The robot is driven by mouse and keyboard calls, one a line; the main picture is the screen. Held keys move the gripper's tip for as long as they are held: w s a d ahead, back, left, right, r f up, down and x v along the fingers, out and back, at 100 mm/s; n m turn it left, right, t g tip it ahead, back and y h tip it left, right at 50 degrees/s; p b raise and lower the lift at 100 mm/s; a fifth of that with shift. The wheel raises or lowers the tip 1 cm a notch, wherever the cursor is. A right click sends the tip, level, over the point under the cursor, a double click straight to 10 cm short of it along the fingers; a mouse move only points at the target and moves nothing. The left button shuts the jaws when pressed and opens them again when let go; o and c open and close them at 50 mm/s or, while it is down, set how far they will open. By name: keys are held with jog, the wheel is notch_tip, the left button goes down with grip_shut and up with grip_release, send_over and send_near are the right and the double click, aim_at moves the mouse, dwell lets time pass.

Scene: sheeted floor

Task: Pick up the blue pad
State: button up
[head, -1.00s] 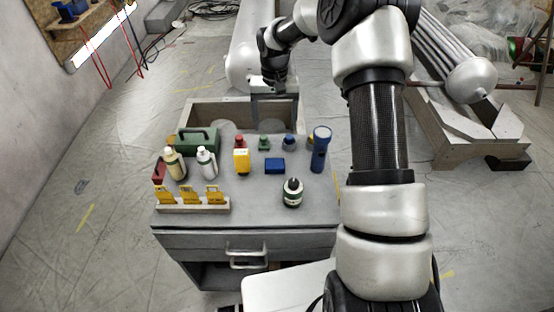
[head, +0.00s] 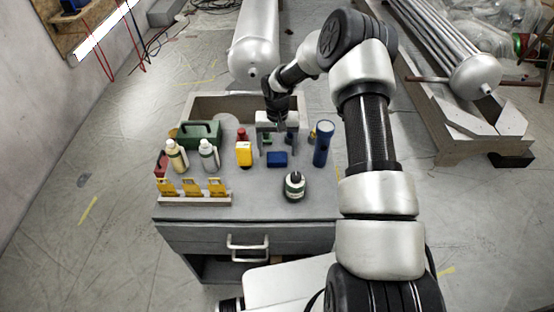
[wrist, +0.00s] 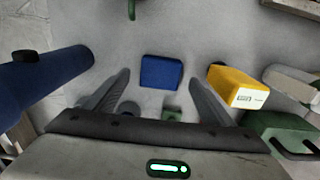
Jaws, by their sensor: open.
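The blue pad (head: 277,159) is a small dark blue block lying flat on the grey bench top, between a yellow block and a blue flashlight. It also shows in the wrist view (wrist: 161,72), near the upper middle. My gripper (head: 277,147) is just behind the pad in the head view, above the bench top. In the wrist view my gripper (wrist: 161,82) has its two fingers spread wide, with the pad ahead of and between their tips. Nothing is held, and the fingers look apart from the pad.
The yellow block (wrist: 238,88) is close to one finger, and the blue flashlight (head: 323,143) stands on the other side. A dark bottle (head: 294,186) is in front. Two pale bottles (head: 209,155), a green case (head: 199,134) and a yellow-tagged rack (head: 193,199) are at left.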

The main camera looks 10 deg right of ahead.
aim_at(277, 156)
jog(key=shift+f, duration=1.5)
jog(key=c, duration=1.2)
jog(key=shift+o, duration=0.2)
jog(key=shift+r, duration=0.15)
notch_tip(277, 156, up, 10)
